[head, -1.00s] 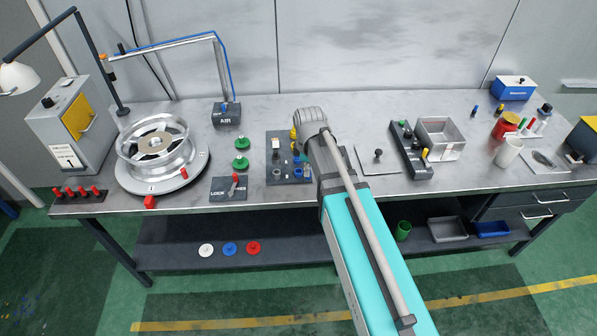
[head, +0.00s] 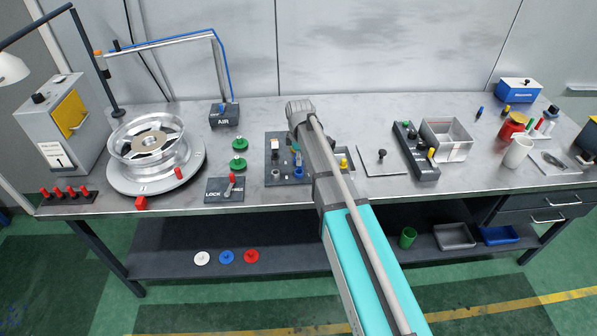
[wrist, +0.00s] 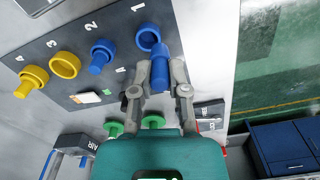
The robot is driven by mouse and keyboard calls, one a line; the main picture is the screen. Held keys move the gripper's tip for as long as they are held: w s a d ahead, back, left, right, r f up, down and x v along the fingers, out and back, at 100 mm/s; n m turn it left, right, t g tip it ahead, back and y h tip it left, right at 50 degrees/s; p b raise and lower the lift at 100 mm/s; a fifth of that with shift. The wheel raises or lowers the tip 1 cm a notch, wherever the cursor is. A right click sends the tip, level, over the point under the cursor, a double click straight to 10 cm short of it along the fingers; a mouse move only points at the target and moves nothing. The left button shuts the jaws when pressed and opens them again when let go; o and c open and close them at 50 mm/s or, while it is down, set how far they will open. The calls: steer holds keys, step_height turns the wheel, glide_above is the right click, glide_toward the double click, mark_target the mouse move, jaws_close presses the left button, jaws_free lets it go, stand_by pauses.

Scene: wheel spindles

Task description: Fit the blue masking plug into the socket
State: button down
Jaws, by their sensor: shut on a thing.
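My gripper (wrist: 160,78) is shut on a blue masking plug (wrist: 160,65), seen in the wrist view between the two fingertips. The plug is upright in the picture, its top close below a round blue socket (wrist: 148,36) by the number 1 on a dark panel (wrist: 118,82). I cannot tell whether plug and socket touch. Another blue plug (wrist: 102,55) stands by number 2. A yellow ring (wrist: 65,64) and a yellow plug (wrist: 33,80) are by 3 and 4. In the head view my arm hides the fingertips and part of the panel (head: 272,155).
Green knobs (head: 238,153) and the LOCK box (head: 222,190) with a red lever stand left of the panel. A silver wheel (head: 147,140) is further left. Right of my arm are a flat plate (head: 372,167), a black switch block (head: 418,160) and a metal bin (head: 455,150).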

steer(key=shift+w+a+f+b, duration=0.1)
steer(key=shift+w+f+b, duration=0.2)
steer(key=shift+w+f, duration=0.2)
steer(key=shift+w+f+b, duration=0.45)
steer(key=shift+f+b, duration=0.25)
steer(key=shift+f, duration=0.05)
steer(key=shift+s+f+b, duration=0.1)
steer(key=shift+f+b, duration=1.2)
steer(key=shift+f, duration=0.05)
steer(key=shift+f, duration=0.15)
steer(key=c, duration=0.6)
jaws_free()
steer(key=shift+c, duration=0.2)
step_height(320, 180, up, 12)
steer(key=p, duration=1.2)
steer(key=shift+r, duration=0.2)
